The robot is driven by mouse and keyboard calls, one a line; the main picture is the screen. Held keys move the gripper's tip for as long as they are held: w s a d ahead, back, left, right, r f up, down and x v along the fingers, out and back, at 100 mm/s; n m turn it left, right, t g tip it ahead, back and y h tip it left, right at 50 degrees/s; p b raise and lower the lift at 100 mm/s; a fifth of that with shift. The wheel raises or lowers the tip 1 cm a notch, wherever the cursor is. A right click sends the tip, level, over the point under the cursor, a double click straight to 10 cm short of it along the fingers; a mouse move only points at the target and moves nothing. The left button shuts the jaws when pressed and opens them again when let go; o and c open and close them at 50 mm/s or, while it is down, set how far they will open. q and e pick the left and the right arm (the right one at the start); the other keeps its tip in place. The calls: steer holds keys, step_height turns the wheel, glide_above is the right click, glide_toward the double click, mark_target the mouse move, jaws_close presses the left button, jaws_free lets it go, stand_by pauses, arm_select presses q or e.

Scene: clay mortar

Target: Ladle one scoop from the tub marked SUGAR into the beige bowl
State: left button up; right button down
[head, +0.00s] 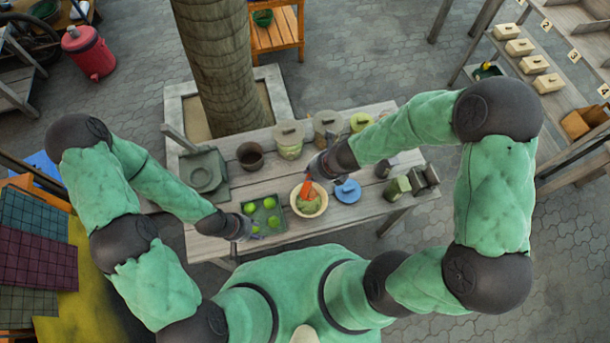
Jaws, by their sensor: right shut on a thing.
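A beige bowl (320,207) with green stuff inside stands near the table's front middle. My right gripper (313,174) is above its back edge, shut on an orange-red tool (305,189) that reaches down over the bowl. I cannot tell whether this is the ladle or whether it touches the contents. Lidded tubs stand at the back: one with a tan lid (289,137), one greyer (327,126), one yellow-green (361,122). No SUGAR marking is readable. My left gripper (243,231) is low at the front left, by the green tray; its fingers are too small to judge.
The green tray (249,207) holds several green fruits. A blue lid (347,191) lies right of the bowl. A dark pot (250,155) and a grey stone-like piece (203,172) stand left. Small containers (397,188) line the right end. A tree trunk (222,70) rises behind the table.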

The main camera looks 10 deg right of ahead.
arm_select(q)
steer(key=shift+f+b, duration=1.75)
steer(key=shift+b, duration=0.15)
arm_select(e)
steer(key=w+d+f+m+g+y, duration=0.1)
steer(key=d+f+y, duration=0.1)
steer(key=d+y, duration=0.2)
steer(key=w+d+f+m+g+y, duration=0.1)
steer(key=w+d+f+y, duration=0.1)
steer(key=d, duration=0.5)
steer(key=f+y, duration=0.1)
steer(key=y, duration=0.1)
steer(key=shift+w+f+y, duration=0.15)
steer(key=shift+w+y, duration=0.15)
steer(key=shift+d, duration=0.15)
